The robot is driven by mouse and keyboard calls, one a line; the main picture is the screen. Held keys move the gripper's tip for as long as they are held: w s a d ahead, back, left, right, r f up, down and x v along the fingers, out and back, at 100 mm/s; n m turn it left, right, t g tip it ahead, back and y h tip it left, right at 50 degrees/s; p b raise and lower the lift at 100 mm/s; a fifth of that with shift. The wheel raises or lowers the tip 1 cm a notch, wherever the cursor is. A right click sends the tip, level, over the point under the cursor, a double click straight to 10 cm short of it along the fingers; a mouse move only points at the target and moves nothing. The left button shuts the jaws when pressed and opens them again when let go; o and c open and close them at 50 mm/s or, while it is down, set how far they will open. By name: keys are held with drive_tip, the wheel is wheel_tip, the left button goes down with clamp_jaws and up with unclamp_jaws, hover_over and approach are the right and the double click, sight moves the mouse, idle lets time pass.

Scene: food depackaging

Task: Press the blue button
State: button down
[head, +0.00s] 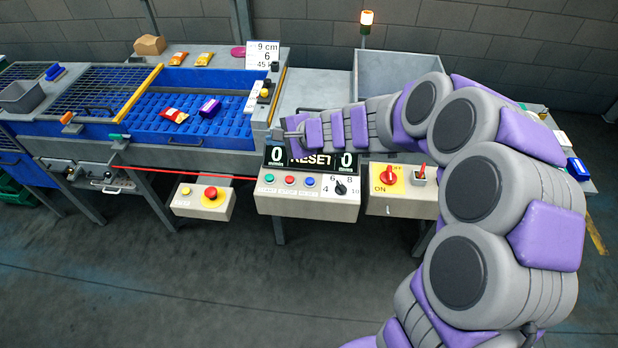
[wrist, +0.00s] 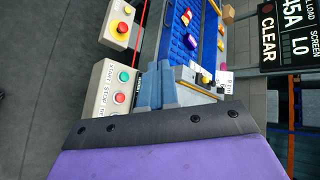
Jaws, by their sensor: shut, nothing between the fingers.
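The blue button (head: 310,182) sits on the front of a grey control box (head: 335,207), right of a red button (head: 289,180) and a green button (head: 269,177). My gripper (head: 284,133) is shut and empty, above and behind the button row, at the top left of the display, apart from the blue button. In the wrist view my gripper's fingers (wrist: 155,80) are together. The green button (wrist: 124,76) and red button (wrist: 119,98) show left of them; the blue button is not visible there.
A display (head: 310,158) reading "0 RESET 0" stands above the buttons. A black knob (head: 340,188) is right of the blue button. A blue conveyor (head: 190,125) lies behind.

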drive_tip(key=w+d+f+m+t+h, duration=0.1)
drive_tip(key=w+f+m+h, duration=0.1)
drive_tip(key=w+f+m, duration=0.35)
drive_tip(key=m+h+p, duration=0.1)
drive_tip(key=m+h, duration=0.1)
drive_tip(key=m, duration=0.1)
hover_over(310, 182)
drive_tip(key=a, duration=0.1)
wheel_tip(310, 182, down, 10)
drive_tip(key=shift+t, duration=0.3)
wheel_tip(310, 182, down, 9)
drive_tip(key=b, duration=0.7)
drive_tip(key=shift+w+r, duration=0.15)
drive_tip(key=shift+r, duration=0.05)
drive_tip(key=shift+d+f+b, duration=0.15)
drive_tip(key=shift+d+b, duration=0.15)
drive_tip(key=shift+d, duration=1)
drive_tip(key=shift+a, duration=1.15)
drive_tip(key=shift+d, duration=0.95)
drive_tip(key=shift+a, duration=0.8)
drive_tip(key=shift+d, duration=0.65)
drive_tip(key=shift+a+f+b, duration=0.25)
drive_tip(key=shift+a+b, duration=0.2)
drive_tip(key=shift+a, duration=0.15)
drive_tip(key=shift+d+f+b, duration=0.1)
drive_tip(key=shift+f+b, duration=0.05)
drive_tip(key=shift+b, duration=0.25)
